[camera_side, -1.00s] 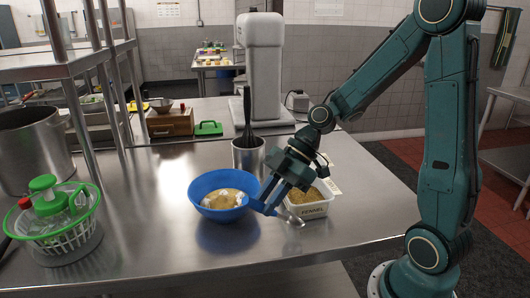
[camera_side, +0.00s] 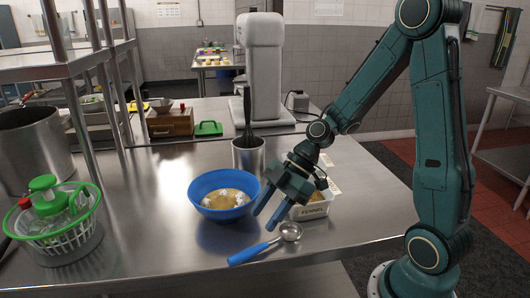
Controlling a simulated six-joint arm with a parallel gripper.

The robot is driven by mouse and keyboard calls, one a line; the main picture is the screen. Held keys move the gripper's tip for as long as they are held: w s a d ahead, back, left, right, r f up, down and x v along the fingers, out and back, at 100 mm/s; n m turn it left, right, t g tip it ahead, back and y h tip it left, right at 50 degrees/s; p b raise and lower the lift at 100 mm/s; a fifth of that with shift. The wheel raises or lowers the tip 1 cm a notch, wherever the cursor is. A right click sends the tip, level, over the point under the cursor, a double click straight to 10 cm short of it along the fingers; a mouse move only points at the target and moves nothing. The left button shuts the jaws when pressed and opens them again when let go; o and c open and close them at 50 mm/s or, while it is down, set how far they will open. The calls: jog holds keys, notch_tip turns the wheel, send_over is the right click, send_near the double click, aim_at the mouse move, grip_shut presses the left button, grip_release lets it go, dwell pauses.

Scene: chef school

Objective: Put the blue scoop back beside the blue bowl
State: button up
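The scoop (camera_side: 256,251) has a blue handle and a round metal cup. It appears to lie on the steel table in front of the blue bowl, handle pointing front left and cup back right. The blue bowl (camera_side: 200,204) holds a tan powder and white pieces. My gripper (camera_side: 265,220) points down between the bowl and the fennel tub, above and behind the scoop. Its two blue fingers are apart with nothing between them. They look clear of the scoop.
A white tub labelled FENNEL (camera_side: 315,211) stands right of the bowl, partly behind my gripper. A metal container (camera_side: 248,158) with a dark utensil stands behind the bowl. A green basket (camera_side: 55,235) is at left. The table's front edge is close to the scoop handle.

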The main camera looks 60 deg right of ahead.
jog(key=shift+r, duration=0.15)
jog(key=v, duration=1.2)
jog(key=shift+a, duration=0.15)
dwell(0.7)
jog(key=s+a+r+m+t+h, duration=0.1)
jog(key=s+r+m+h, duration=0.1)
jog(key=s+m+h, duration=0.2)
jog(key=s+a+r+m+t+h, duration=0.1)
jog(key=s+a+m+h, duration=0.1)
jog(key=s+m+h, duration=0.2)
jog(key=s+m, duration=0.3)
jog(key=m, duration=0.2)
jog(key=shift+r, duration=0.4)
